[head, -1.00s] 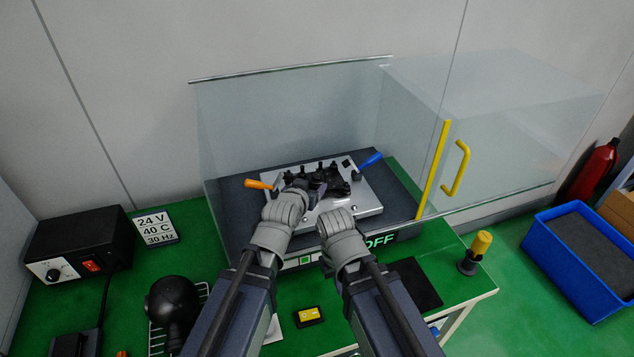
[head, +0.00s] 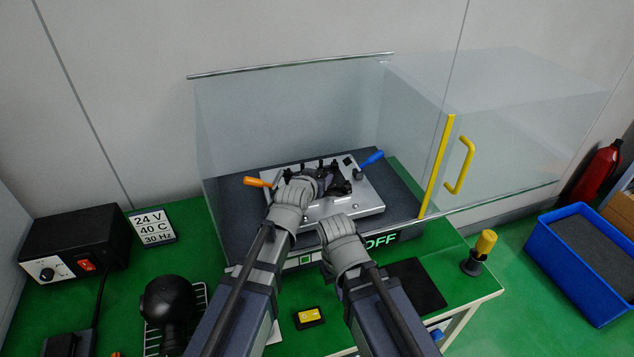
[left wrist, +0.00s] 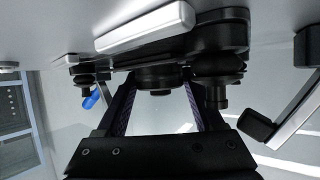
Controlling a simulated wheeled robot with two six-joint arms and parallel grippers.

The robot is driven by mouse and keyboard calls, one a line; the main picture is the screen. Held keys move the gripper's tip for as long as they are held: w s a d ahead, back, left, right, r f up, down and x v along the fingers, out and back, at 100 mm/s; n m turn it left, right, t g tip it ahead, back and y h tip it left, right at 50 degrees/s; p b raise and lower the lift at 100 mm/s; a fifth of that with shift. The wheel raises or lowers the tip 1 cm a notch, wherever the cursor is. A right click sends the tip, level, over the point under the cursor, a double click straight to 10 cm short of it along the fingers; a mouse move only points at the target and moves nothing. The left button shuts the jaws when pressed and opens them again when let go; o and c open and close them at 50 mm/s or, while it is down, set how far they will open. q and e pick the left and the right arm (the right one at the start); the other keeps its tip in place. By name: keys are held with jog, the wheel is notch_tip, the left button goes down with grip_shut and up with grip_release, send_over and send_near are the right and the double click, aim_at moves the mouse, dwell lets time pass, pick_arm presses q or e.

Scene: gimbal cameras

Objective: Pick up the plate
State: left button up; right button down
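The silver plate (head: 362,203) lies flat on a dark platform inside a clear enclosure. It carries a black assembly with posts (head: 338,184), an orange-handled lever (head: 257,182) and a blue-handled lever (head: 370,159). My left gripper (head: 322,180) is over the plate at the black assembly, its tips partly hidden. In the left wrist view its two fingers (left wrist: 160,95) stand apart, with a round black part (left wrist: 160,78) between their ends; contact is unclear. My right gripper (head: 335,228) is at the plate's front edge; its fingers are hidden by the wrist.
Clear enclosure walls stand behind and at right, with a yellow-handled panel (head: 459,166). The platform front reads OFF (head: 382,240). A black power box (head: 75,250) and a dark round device (head: 170,302) stand at left. A yellow-topped knob (head: 485,243) is at right.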

pick_arm(q)
grip_shut()
dwell(0.3)
jog(key=shift+r+p, duration=0.35)
pick_arm(e)
jog(key=shift+r, duration=0.35)
